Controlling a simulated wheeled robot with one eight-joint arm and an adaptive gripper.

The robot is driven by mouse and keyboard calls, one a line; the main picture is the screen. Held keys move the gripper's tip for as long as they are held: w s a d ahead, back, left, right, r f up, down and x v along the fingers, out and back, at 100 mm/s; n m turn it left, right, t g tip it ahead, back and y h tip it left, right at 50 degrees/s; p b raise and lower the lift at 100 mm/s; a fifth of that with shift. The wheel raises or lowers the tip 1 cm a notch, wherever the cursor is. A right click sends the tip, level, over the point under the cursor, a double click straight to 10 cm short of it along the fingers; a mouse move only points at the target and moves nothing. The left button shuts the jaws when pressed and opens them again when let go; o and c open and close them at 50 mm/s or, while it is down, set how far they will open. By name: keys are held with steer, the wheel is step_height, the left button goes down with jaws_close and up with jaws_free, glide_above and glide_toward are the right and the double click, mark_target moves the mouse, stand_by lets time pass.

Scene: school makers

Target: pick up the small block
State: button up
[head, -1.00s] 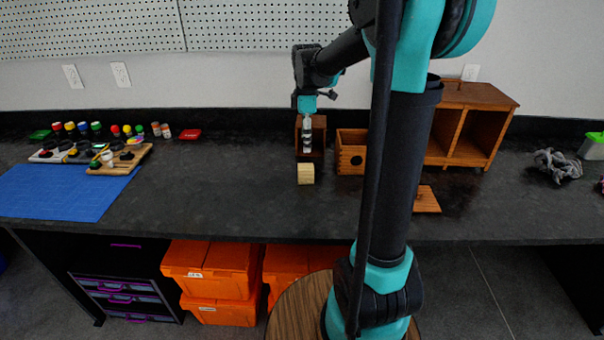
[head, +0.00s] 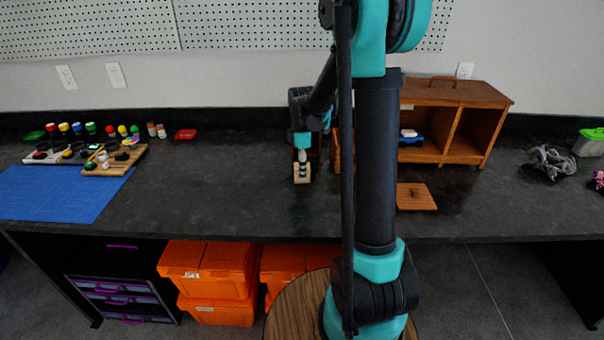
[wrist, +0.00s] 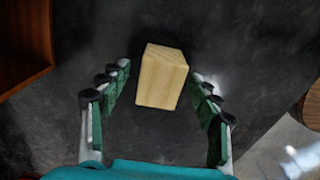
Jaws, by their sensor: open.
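The small block (wrist: 161,78) is pale wood and sits on the dark countertop in the wrist view, between and slightly beyond my open fingers. In the head view the block (head: 302,177) is partly hidden by my gripper (head: 302,166), which is right above it. In the wrist view my gripper (wrist: 160,88) is open, with a green-padded finger on each side of the block and a gap on both sides. Nothing is held.
A wooden cabinet (head: 453,95) stands at the back right, with a wooden lid (head: 415,197) in front. A blue mat (head: 60,193) and a board of small parts (head: 110,163) lie at left. The counter left of the block is clear.

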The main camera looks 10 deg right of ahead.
steer(key=shift+f, duration=0.1)
steer(key=c, duration=1.3)
